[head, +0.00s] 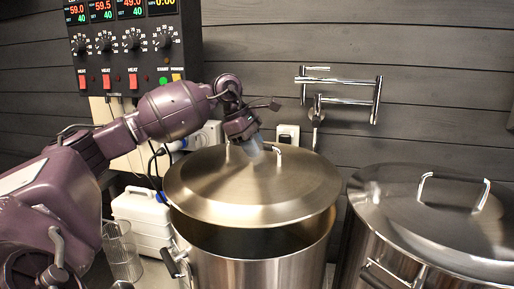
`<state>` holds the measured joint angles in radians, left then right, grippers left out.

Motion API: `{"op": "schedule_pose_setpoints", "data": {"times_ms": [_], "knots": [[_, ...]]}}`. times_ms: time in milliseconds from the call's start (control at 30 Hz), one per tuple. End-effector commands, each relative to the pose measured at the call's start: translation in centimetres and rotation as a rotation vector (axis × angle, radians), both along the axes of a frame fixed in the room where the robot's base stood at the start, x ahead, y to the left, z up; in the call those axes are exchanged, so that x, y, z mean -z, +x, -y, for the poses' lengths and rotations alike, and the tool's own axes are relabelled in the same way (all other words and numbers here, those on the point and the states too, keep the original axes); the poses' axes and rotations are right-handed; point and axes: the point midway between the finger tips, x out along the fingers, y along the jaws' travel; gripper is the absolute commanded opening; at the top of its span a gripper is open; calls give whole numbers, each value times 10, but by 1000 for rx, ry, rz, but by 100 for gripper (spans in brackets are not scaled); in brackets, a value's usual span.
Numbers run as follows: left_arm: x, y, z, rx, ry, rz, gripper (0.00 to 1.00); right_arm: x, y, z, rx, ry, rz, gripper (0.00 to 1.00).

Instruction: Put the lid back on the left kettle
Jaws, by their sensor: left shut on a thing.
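The steel lid (225,195) is a wide shallow dome with a bar handle on top. My left gripper (255,150) is shut on its handle and holds it over the left kettle (250,270). The kettle is an open steel pot with a side handle at its left. The lid sits a little above the rim and toward the back, so a dark strip of the inside shows at the front. The back rim is hidden under the lid. My right gripper is out of view.
A second kettle (378,250) with its own lid (420,215) on stands close at the right. A folding chrome faucet (345,85) is on the wall behind. A control panel (130,50) hangs above left. A white container (140,215) and a wire basket (120,250) stand left.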

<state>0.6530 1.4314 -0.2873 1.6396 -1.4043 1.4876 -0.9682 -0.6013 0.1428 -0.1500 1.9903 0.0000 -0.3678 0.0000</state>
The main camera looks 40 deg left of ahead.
Motion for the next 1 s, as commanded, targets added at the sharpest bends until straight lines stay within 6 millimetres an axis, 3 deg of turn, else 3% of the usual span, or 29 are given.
{"op": "schedule_pose_setpoints", "data": {"times_ms": [700, 1000], "knots": [[58, 1, 0, 2, 1, 3, 0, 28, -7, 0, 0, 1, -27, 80], [73, 1, 1, 3, 0, 5, 0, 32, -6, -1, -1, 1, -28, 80]]}}
